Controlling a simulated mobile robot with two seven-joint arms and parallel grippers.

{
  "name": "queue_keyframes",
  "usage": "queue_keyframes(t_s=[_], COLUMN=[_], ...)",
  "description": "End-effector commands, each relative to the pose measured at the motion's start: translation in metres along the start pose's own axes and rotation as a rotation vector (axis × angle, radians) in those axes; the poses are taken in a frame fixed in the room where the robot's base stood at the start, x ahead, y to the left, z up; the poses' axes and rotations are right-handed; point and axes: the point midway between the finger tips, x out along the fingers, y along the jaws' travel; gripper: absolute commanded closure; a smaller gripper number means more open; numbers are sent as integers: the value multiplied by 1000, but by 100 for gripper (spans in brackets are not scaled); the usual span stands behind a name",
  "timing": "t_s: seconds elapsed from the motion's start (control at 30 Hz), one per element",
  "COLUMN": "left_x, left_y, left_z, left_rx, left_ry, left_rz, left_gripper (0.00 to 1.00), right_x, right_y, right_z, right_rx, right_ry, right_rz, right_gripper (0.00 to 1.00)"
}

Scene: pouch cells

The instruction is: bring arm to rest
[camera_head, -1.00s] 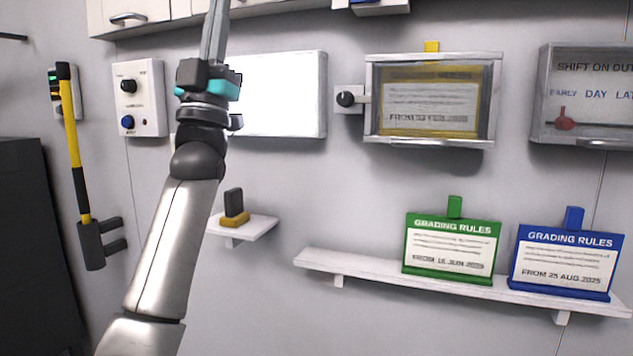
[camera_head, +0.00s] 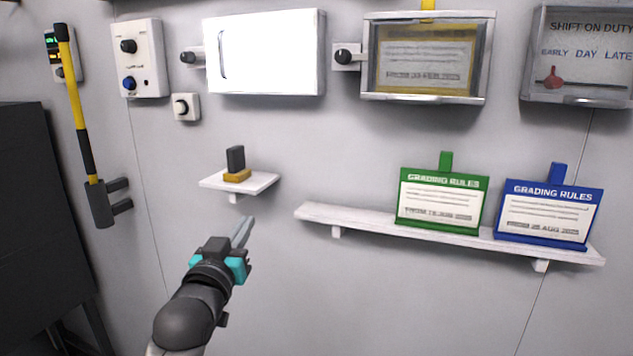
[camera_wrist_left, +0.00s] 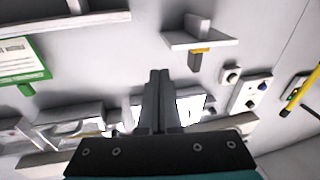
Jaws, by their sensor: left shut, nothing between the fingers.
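My left gripper (camera_head: 243,232) is shut and empty in the head view. Its fingers point up and slightly right, in front of the wall below the small shelf. In the left wrist view the closed fingers (camera_wrist_left: 158,80) lie side by side with nothing between them. My right gripper is not in view.
A small shelf (camera_head: 262,184) holds a black and yellow block (camera_head: 236,165). A long shelf (camera_head: 345,222) holds a green sign (camera_head: 441,200) and a blue sign (camera_head: 547,213). Above are a white box (camera_head: 270,55) and a yellow-framed case (camera_head: 425,97). A yellow-black pole (camera_head: 75,100) hangs left.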

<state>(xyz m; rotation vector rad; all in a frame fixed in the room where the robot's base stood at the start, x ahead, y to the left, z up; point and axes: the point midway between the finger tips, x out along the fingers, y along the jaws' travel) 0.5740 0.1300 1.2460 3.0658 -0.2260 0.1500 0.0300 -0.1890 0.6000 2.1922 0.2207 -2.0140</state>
Motion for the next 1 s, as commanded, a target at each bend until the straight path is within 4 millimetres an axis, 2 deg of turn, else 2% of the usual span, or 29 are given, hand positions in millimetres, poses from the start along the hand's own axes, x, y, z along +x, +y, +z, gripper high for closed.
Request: queue_keyframes(t_s=[0.03, 0.17, 0.2, 0.27, 0.4, 0.5, 0.6, 0.9, 1.0], left_x=[-18, -70, -88, -119, -196, -247, -290, -396, -393], left_y=[-1, -2, -2, -2, -1, 1, 2, 7, 6], left_z=[32, 103, 122, 149, 200, 223, 236, 248, 273], left_rx=[6, 25, 31, 40, 58, 67, 76, 92, 92], left_ry=[-95, -339, -414, -527, -785, -942, -1069, -1370, -1380], left_rz=[-9, -28, -33, -39, -47, -48, -47, -38, -38], left_gripper=[100, 100, 100, 100, 100, 100, 100, 100, 100], right_x=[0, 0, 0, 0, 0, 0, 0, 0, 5], right_y=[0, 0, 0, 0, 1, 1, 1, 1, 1], right_z=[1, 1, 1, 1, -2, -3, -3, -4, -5], right_rx=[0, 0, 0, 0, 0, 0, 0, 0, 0], right_ry=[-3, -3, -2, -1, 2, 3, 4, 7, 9], right_rz=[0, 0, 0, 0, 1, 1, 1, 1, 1], right_gripper=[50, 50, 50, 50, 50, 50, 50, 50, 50])
